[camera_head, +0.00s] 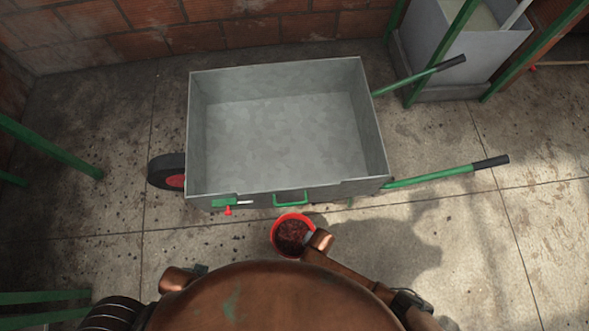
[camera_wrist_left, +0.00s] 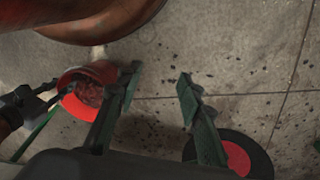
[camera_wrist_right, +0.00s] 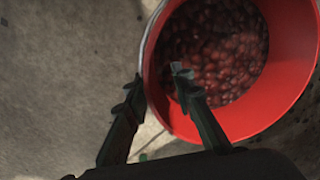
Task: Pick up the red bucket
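The red bucket (camera_head: 291,236) stands on the floor in front of the wheelbarrow, full of dark red berries or cherries. In the right wrist view the bucket (camera_wrist_right: 292,98) fills the right side. My right gripper (camera_wrist_right: 152,88) is open, with one finger outside the rim and the other over the bucket's opening, so the near rim lies between them. I cannot tell whether either finger touches it. My left gripper (camera_wrist_left: 158,80) is open and empty above the floor. The bucket (camera_wrist_left: 72,103) shows at the left of that view, my right gripper beside it.
A grey metal wheelbarrow (camera_head: 288,190) with green handles stands just behind the bucket; its wheel (camera_head: 168,171) is at the left. Green metal posts (camera_head: 50,148) stand at the left. A grey bin (camera_head: 455,45) is at the back right. Bare concrete floor lies to the right.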

